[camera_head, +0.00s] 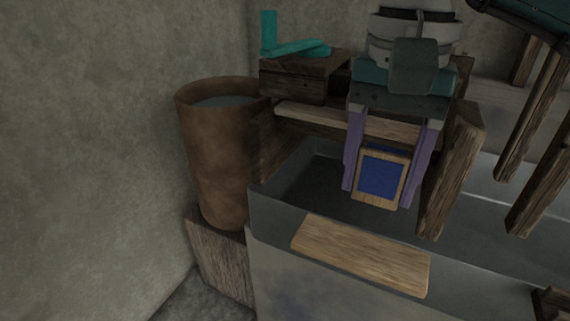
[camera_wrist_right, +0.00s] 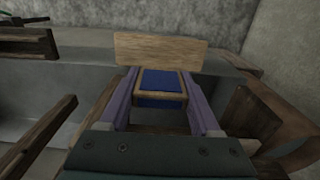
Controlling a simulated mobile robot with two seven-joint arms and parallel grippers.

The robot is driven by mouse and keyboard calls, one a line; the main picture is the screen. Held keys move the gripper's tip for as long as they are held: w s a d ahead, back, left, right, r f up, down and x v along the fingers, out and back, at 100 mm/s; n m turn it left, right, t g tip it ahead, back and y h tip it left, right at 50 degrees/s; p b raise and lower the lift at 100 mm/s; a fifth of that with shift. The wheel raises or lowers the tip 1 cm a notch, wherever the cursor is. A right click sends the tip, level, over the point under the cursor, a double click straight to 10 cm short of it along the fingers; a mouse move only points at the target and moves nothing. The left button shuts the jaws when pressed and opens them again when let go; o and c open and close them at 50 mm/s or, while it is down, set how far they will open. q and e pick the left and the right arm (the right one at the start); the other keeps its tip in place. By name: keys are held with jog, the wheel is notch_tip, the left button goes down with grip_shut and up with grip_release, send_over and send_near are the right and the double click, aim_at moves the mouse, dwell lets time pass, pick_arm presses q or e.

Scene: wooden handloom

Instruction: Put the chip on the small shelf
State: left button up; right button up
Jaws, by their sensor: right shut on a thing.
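The chip (camera_head: 381,174) is a small block with a blue face and a light wooden rim. My right gripper (camera_head: 378,192) has its two purple fingers shut on the chip's sides and holds it up over the grey trough. The chip also shows between the fingers in the right wrist view (camera_wrist_right: 160,82). A light wooden board (camera_head: 362,255), which looks like the small shelf, sits at the trough's near edge, below and in front of the chip. In the wrist view the board (camera_wrist_right: 160,50) lies just beyond the chip, and its visible top is bare. My left gripper is not in view.
A brown cylindrical container (camera_head: 215,150) stands at the left on a wooden block (camera_head: 222,260). Teal pieces (camera_head: 300,47) rest on a dark wooden block behind. A wooden post (camera_head: 450,170) stands close right of my right gripper. The grey trough (camera_head: 300,215) spans below.

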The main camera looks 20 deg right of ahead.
aim_at(360, 249)
notch_tip(360, 249, down, 8)
jog(key=shift+f+b, duration=0.2)
jog(key=shift+b, duration=0.85)
jog(key=shift+w+f, duration=0.1)
jog(key=o, duration=1.3)
